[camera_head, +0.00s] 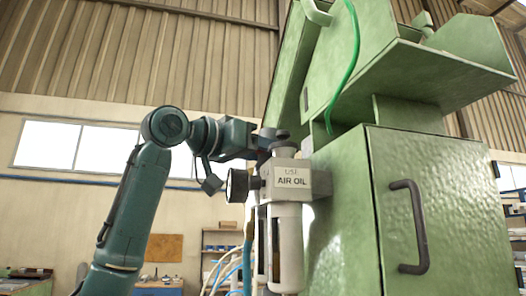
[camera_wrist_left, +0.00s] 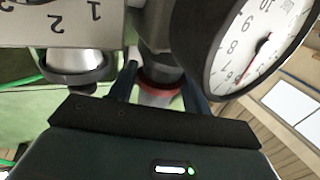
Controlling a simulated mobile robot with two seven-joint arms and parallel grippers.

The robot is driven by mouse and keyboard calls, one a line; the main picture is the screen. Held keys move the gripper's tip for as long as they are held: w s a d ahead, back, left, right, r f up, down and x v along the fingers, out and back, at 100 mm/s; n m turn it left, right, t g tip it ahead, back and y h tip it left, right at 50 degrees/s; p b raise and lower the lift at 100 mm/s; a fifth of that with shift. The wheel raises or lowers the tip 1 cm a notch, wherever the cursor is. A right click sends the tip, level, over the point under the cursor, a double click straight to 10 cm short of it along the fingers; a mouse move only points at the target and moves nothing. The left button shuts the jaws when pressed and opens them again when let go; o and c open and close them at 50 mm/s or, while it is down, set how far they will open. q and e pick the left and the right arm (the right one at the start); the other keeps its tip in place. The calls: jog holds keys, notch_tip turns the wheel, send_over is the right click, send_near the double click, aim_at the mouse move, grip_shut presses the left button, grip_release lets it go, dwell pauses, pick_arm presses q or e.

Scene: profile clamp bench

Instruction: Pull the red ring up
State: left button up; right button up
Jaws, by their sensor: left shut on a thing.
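The red ring (camera_wrist_left: 160,82) shows in the left wrist view, around a dark round knob (camera_wrist_left: 158,62) with a pale part beyond it. My left gripper (camera_wrist_left: 158,90) has a dark finger on each side of the ring and is shut on it. In the head view my left gripper (camera_head: 280,138) is at the top of the air-oil unit (camera_head: 293,180), which hangs on the side of the green machine. The ring cannot be made out in the head view, where the gripper is in front of it. My right gripper is not in view.
A round pressure gauge (camera_head: 237,185) sticks out from the unit, close to my left gripper; its dial (camera_wrist_left: 250,55) is large in the wrist view. Pale bowls (camera_head: 288,245) hang below. The green cabinet (camera_head: 440,190) with a dark handle stands to the right. A green hose (camera_head: 351,60) hangs above.

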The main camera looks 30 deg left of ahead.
pick_arm(q)
jog(key=c, duration=0.5)
jog(key=shift+o, duration=0.2)
jog(key=shift+r, duration=0.5)
jog(key=o, duration=1.1)
jog(key=shift+s+a+f, duration=0.1)
jog(key=shift+s, duration=0.3)
jog(key=b+v, duration=0.3)
jog(key=v, duration=0.9)
jog(key=shift+s, duration=0.25)
jog(key=shift+a, duration=0.15)
